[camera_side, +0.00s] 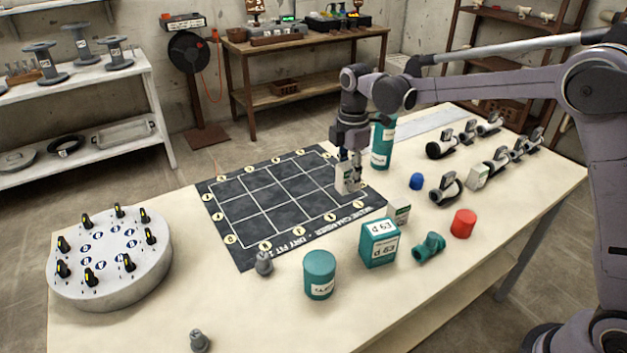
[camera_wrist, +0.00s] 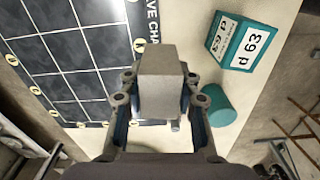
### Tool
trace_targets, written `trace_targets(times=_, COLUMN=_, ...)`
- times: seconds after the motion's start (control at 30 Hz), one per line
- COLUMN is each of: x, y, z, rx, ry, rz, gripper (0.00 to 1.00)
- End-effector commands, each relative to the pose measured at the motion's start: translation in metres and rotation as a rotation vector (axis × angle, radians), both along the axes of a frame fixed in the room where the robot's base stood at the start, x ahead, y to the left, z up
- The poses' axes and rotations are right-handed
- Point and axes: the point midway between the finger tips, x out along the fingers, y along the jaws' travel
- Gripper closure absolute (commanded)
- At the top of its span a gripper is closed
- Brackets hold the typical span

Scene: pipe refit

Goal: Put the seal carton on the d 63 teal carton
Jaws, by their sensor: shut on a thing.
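My gripper (camera_side: 347,178) is shut on a small pale carton, the seal carton (camera_side: 344,184), and holds it over the right part of the dark mat. In the wrist view the seal carton (camera_wrist: 160,85) sits between the fingers (camera_wrist: 158,98) as a plain grey block; its lettering is not visible there. The d 63 teal carton (camera_side: 379,246) stands upright on the table, nearer the side camera than my gripper. It also shows at the upper right of the wrist view (camera_wrist: 257,37), apart from the held carton. Its top looks clear.
A teal cylinder (camera_side: 319,278), a teal pipe fitting (camera_side: 429,249), a red cylinder (camera_side: 463,223) and a small label card (camera_side: 400,214) are near the teal carton. A tall teal cylinder (camera_side: 384,143) stands behind my gripper. The gridded mat (camera_side: 240,222) is largely bare.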

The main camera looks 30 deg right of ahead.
Motion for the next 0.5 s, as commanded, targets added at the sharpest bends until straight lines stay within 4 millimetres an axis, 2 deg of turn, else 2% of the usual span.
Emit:
trace_targets(times=0.17, x=-0.028, y=-0.028, z=0.026, rx=0.000, ry=0.000, rz=0.012, gripper=0.99)
trace_targets(times=0.5, x=-0.105, y=-0.080, z=0.072, rx=0.000, ry=0.000, rz=0.058, gripper=0.99)
